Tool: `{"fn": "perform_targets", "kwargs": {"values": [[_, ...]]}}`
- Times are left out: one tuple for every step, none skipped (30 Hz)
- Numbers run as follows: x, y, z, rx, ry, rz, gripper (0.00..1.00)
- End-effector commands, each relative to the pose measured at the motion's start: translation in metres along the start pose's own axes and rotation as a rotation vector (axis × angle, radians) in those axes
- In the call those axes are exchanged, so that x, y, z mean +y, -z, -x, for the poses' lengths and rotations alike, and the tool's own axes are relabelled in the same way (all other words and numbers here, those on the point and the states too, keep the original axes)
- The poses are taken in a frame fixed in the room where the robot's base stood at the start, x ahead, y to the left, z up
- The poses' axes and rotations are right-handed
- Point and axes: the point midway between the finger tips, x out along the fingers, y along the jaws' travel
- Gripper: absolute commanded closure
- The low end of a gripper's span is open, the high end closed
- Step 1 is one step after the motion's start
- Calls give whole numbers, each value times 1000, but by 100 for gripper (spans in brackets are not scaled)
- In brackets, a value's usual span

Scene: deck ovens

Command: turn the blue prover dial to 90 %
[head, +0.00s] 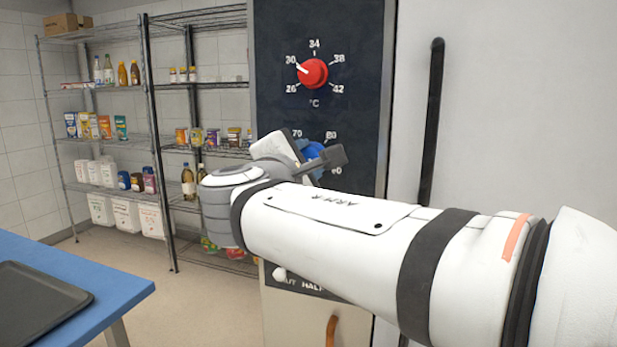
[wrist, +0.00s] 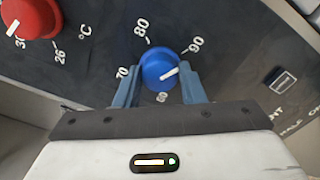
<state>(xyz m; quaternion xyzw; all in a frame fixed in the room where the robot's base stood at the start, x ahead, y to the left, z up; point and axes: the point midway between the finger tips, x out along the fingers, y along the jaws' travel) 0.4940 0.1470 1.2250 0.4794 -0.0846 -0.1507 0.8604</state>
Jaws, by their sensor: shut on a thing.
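The blue prover dial (wrist: 160,68) sits on a dark panel with marks 60, 70, 80 and 90 around it. Its white pointer line aims to the right and slightly up in the wrist view, roughly toward the 90 mark (wrist: 196,44). I cannot tell whether it lines up exactly. My gripper (wrist: 159,84) is shut on the dial, one blue-grey finger on each side. In the head view the dial (head: 313,150) is partly hidden behind my gripper (head: 304,160).
A red °C dial (head: 313,73) is above, its pointer near 30. A rocker switch (wrist: 281,79) is on the panel. A black vertical bar (head: 432,120) stands to the right. Wire shelves (head: 160,85) and a blue table (head: 120,290) with a dark tray (head: 40,300) are left.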

Motion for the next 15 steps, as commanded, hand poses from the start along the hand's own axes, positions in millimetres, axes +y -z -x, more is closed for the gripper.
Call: {"fn": "perform_targets", "kwargs": {"values": [[-1, 0, 0, -3, -1, -14, 87], [-1, 0, 0, -3, -1, -21, 87], [-1, 0, 0, -3, 0, -29, 87], [0, 0, 0, -3, 0, -34, 87], [0, -1, 0, -2, 0, -38, 87], [0, -1, 0, -2, 0, -42, 87], [0, -1, 0, -2, 0, -45, 87], [0, -1, 0, -2, 0, -46, 87], [0, -1, 0, -2, 0, -48, 87], [0, -1, 0, -2, 0, -48, 87], [0, -1, 0, -2, 0, -48, 87], [0, -1, 0, -2, 0, -48, 87], [0, -1, 0, -2, 0, -48, 87], [0, -1, 0, -2, 0, -48, 87], [0, -1, 0, -1, 0, -48, 87]]}}
